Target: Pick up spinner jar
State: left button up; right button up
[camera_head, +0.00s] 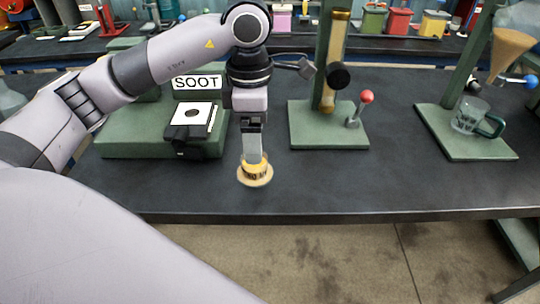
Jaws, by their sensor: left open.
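A small amber and cream round piece, which looks like the spinner jar (255,178), stands on the dark table near its front edge. It has dark markings on its side and a wide pale base. My left gripper (252,156) points straight down right over it, with the fingertips at its top. The gripper is open, and its fingers hide the upper part of the jar. I cannot tell whether the fingers touch it. My right gripper is not in view.
Left of the jar is a green stand with a SOOT sign (197,83) and a white card (196,115). Behind right, a green stand (325,128) holds a brass tube and a red-knobbed lever (367,97). A glass mug (468,118) sits farther right. The table's front right is clear.

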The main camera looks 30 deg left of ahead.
pick_arm(q)
jog(key=shift+w+a, duration=0.15)
jog(key=shift+a, duration=0.1)
jog(key=f, duration=0.3)
jog(key=f+p, duration=0.1)
jog(key=f, duration=0.2)
jog(key=shift+s+d+f, duration=0.1)
jog(key=shift+s+f, duration=0.1)
jog(key=shift+f, duration=0.2)
jog(key=c, duration=1.2)
